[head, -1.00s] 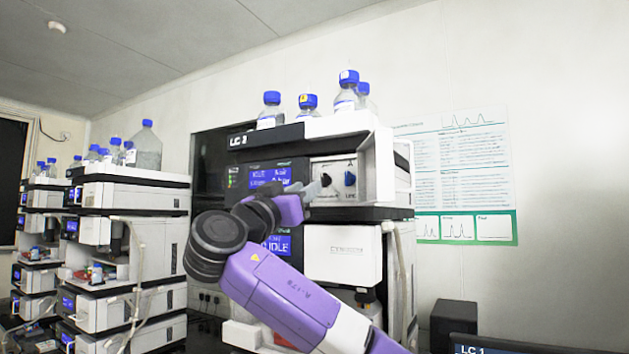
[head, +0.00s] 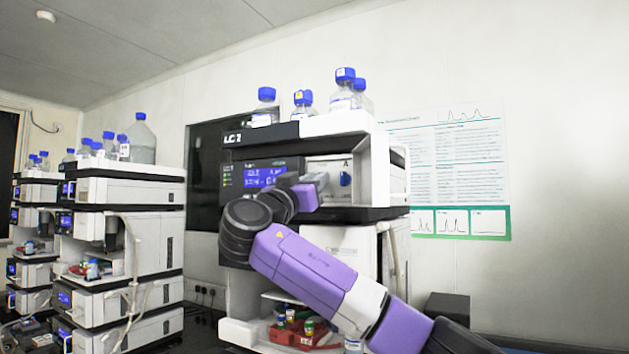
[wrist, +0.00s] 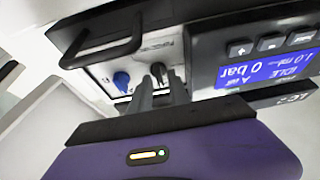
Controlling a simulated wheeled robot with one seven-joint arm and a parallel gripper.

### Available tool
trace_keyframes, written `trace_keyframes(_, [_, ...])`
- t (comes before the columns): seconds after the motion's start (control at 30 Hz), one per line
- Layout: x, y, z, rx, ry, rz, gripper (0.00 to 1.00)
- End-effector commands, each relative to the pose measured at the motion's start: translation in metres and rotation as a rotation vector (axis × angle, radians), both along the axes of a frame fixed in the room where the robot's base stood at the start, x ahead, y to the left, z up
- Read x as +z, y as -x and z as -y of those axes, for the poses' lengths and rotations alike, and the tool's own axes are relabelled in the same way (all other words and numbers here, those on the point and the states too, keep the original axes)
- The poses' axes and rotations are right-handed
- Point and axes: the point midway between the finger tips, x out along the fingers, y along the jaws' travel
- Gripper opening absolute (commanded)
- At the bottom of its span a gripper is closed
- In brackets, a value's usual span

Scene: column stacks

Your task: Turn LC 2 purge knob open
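The LC 2 stack (head: 262,138) stands ahead, with a pale pump panel (head: 321,164) at its upper right carrying two knobs. The blue knob (head: 345,179) is in plain sight and also shows in the wrist view (wrist: 121,81). The dark knob (wrist: 158,70) beside it is hidden behind my gripper in the head view. My gripper (head: 322,181) is at the panel. In the wrist view my gripper (wrist: 161,83) has its fingers parted, tips at either side of the dark knob. I cannot tell whether they touch it. The knob's small lettering is unreadable.
A dark handle bar (wrist: 103,46) sticks out near the knobs in the wrist view. The lit display (head: 264,175) is left of the panel. Bottles (head: 302,104) stand on top. A red tray (head: 300,335) sits low in the stack. Other stacks (head: 128,210) stand left.

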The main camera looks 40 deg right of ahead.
Motion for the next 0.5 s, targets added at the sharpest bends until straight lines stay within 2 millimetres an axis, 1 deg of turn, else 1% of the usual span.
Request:
trace_keyframes(0.3, [-0.0012,0.0002,-0.0001,0.0,0.001,-0.007,0.0])
trace_keyframes(0.5, [-0.0042,0.0004,-0.0004,0.001,0.021,-0.061,0.0])
